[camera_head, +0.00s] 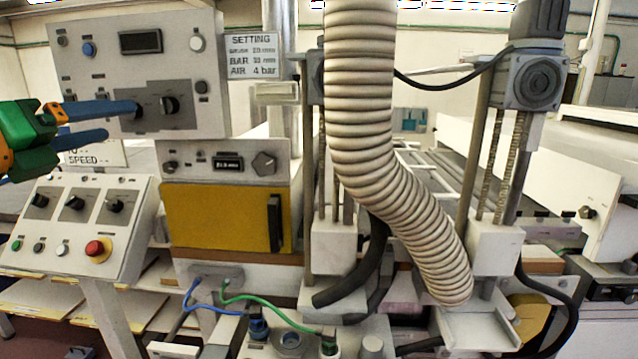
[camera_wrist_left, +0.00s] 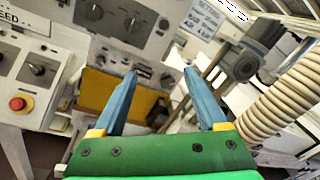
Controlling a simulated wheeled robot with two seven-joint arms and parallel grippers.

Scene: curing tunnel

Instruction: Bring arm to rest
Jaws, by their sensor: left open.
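My left gripper (camera_head: 108,122) comes in from the left in the head view, with a green body and two blue fingers. The fingers are apart and nothing is between them. The upper fingertip overlaps the left knob of the upper control box (camera_head: 90,65) in the picture; I cannot tell whether it touches. In the left wrist view the two blue fingers (camera_wrist_left: 163,100) are spread wide, and the yellow panel (camera_wrist_left: 152,108) and control boxes show beyond them. My right gripper is not in view.
A sloped console (camera_head: 62,262) with knobs and a red button (camera_head: 97,249) stands below the gripper. A yellow door (camera_head: 215,217) sits under a small display box (camera_head: 225,162). A thick ribbed hose (camera_head: 370,130) hangs in the middle. Blue and green cables (camera_head: 262,299) run in front.

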